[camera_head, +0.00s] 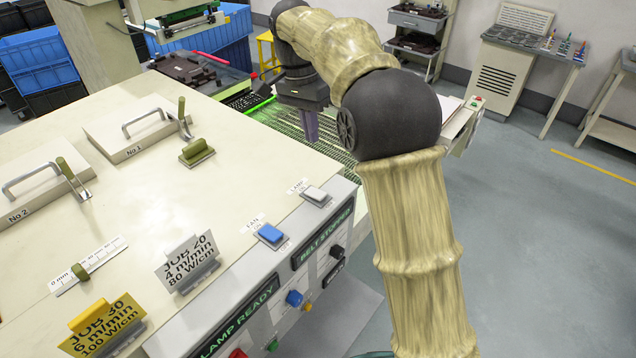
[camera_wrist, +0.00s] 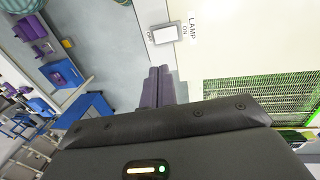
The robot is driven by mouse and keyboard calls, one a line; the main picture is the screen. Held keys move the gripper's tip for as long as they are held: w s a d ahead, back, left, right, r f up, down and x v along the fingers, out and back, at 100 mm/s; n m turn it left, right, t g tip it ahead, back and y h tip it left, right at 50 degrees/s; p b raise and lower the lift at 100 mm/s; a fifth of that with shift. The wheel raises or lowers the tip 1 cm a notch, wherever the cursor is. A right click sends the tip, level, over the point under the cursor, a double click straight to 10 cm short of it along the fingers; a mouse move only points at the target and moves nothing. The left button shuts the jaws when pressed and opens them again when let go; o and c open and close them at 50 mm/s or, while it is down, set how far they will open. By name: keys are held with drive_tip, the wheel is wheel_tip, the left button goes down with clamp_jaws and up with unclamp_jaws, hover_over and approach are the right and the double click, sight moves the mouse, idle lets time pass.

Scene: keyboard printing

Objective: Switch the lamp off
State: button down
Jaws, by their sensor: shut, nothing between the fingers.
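The lamp switch (camera_head: 314,195) is a white rocker on a grey base at the front right edge of the machine's cream top. In the wrist view the white rocker (camera_wrist: 166,34) lies beside the printed words LAMP and ON, with another small label on its far side. I cannot tell which way the rocker is tipped. My gripper (camera_head: 309,138) has purple fingers pointing down, beyond the switch in the head view and apart from it. In the wrist view my gripper's fingertips (camera_wrist: 160,71) are together and empty, just below the switch in the picture.
A blue FAN rocker (camera_head: 270,235) sits beside the lamp switch. A green mesh belt (camera_head: 290,118) runs under my gripper. The front panel has a LAMP READY sign (camera_head: 235,322) and coloured buttons. Handled lids (camera_head: 130,130) and job cards (camera_head: 188,265) stand on the machine top.

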sight(321, 193)
drive_tip(key=shift+f, duration=0.1)
drive_tip(key=f+p, duration=0.1)
drive_tip(key=f, duration=0.3)
drive_tip(key=s+d+f+p, duration=0.1)
drive_tip(key=f, duration=0.3)
drive_tip(key=f+p, duration=0.1)
drive_tip(key=f, duration=0.3)
drive_tip(key=shift+s+d+f, duration=0.15)
drive_tip(key=shift+s+d, duration=0.2)
drive_tip(key=shift+d, duration=0.05)
drive_tip(key=shift+f, duration=0.65)
